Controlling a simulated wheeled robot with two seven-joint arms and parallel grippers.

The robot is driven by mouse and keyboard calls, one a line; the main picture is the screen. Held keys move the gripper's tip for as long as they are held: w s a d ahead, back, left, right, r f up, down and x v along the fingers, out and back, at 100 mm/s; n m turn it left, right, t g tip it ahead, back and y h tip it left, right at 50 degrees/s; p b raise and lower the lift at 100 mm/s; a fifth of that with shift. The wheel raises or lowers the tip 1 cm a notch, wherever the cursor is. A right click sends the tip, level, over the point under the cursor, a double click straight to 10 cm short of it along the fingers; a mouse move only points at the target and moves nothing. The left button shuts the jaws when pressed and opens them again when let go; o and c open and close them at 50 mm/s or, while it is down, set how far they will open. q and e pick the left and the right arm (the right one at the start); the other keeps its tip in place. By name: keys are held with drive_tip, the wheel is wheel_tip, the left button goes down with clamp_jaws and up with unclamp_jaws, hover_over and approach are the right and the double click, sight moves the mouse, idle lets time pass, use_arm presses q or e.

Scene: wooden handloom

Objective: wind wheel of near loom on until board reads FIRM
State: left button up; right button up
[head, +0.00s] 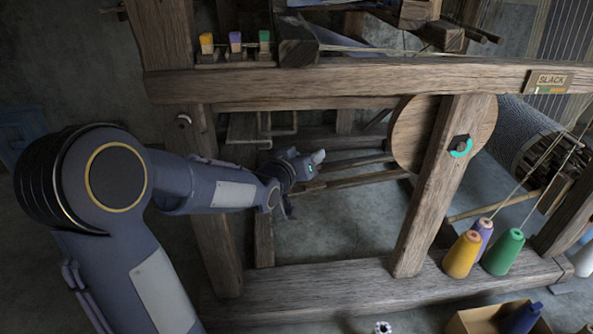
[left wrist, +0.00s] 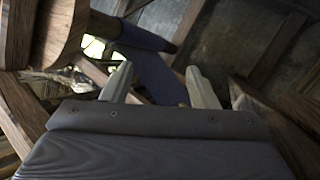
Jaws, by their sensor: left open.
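The near loom's wooden wheel (head: 409,130) is a round disc partly hidden behind an upright post. The board (head: 549,81) on the top beam reads SLACK. My left gripper (head: 304,183) is open and empty, left of the wheel and apart from it, in the gap under the beam. In the left wrist view its two pale fingers (left wrist: 160,86) stand wide apart. A rounded wooden piece (left wrist: 48,28), perhaps the wheel, shows at upper left there, with a dark bluish bar beyond the fingers that I cannot identify. My right gripper is not in view.
A post (head: 430,200) with a black-and-turquoise knob (head: 461,147) stands in front of the wheel. Yellow, purple and green thread cones (head: 503,252) stand on the lower beam (head: 330,287). Small coloured blocks (head: 236,40) sit above the top beam. A cardboard box (head: 478,321) is at the bottom right.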

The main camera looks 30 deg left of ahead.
use_arm(q)
drive_tip(key=shift+s+d+f+g+h, duration=0.15)
drive_tip(key=shift+s+g, duration=0.35)
drive_tip(key=shift+s, duration=0.8)
drive_tip(key=shift+s+d+f+g+h, duration=0.15)
drive_tip(key=shift+s+g, duration=0.35)
drive_tip(key=shift+s, duration=0.8)
drive_tip(key=s+d+f+m+g+h, duration=0.1)
drive_tip(key=s+d+g, duration=0.25)
drive_tip(key=s, duration=0.55)
drive_tip(key=s+d+f+m+g+h+p, duration=0.15)
drive_tip(key=s+d, duration=0.25)
drive_tip(key=s, duration=0.5)
drive_tip(key=s+d+f+m+g+h, duration=0.1)
drive_tip(key=s+d+f+g, duration=0.15)
drive_tip(key=s, duration=0.65)
wheel_tip(320, 180, up, 38)
drive_tip(key=p, duration=3.7)
drive_tip(key=shift+d+r, duration=0.2)
drive_tip(key=shift+n, duration=0.25)
